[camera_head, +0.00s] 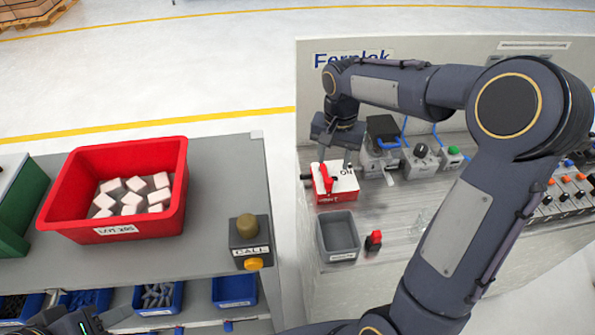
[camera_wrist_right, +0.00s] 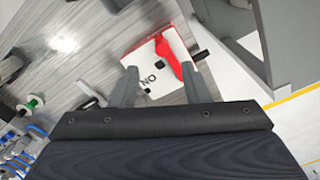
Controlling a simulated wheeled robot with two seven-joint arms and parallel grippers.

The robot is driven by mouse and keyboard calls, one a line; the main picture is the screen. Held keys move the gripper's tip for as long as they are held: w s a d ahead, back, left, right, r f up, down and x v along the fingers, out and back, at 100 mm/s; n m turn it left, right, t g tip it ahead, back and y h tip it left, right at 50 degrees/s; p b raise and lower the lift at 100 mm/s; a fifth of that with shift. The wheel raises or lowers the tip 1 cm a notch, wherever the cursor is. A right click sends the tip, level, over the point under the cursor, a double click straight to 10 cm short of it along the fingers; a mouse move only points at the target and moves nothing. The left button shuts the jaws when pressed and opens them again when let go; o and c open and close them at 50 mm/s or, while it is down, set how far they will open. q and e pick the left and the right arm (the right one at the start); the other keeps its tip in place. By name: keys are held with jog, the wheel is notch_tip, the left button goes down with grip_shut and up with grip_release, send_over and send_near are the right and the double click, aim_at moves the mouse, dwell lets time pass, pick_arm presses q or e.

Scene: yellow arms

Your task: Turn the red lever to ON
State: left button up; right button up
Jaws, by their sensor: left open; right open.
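The red lever (camera_head: 325,178) stands on a white switch box (camera_head: 346,184) with a red front strip, on the grey bench. The lever is at the box's left side, apart from the "ON" label at the upper right. My right gripper (camera_head: 335,162) is open just above the box. In the right wrist view the red lever (camera_wrist_right: 177,60) lies beyond the open fingers (camera_wrist_right: 161,82), nearer the right one, with nothing clearly held; contact cannot be told. My left gripper (camera_head: 78,322) is partly cut off at the lower left, its fingertips not clear.
A grey bin (camera_head: 339,252) and a small red-topped switch (camera_head: 374,240) stand in front of the box. Devices with a black knob (camera_head: 421,150) and a green button (camera_head: 454,150) stand to its right. A red crate (camera_head: 65,195) of white blocks and a call button (camera_head: 249,228) are left.

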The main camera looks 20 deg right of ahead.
aim_at(329, 180)
jog(key=shift+w+a+f, duration=0.1)
jog(key=shift+w+f, duration=0.2)
jog(key=shift+f, duration=0.05)
notch_tip(329, 180, down, 7)
jog(key=shift+f+p, duration=0.2)
jog(key=shift+p, duration=0.25)
grip_shut()
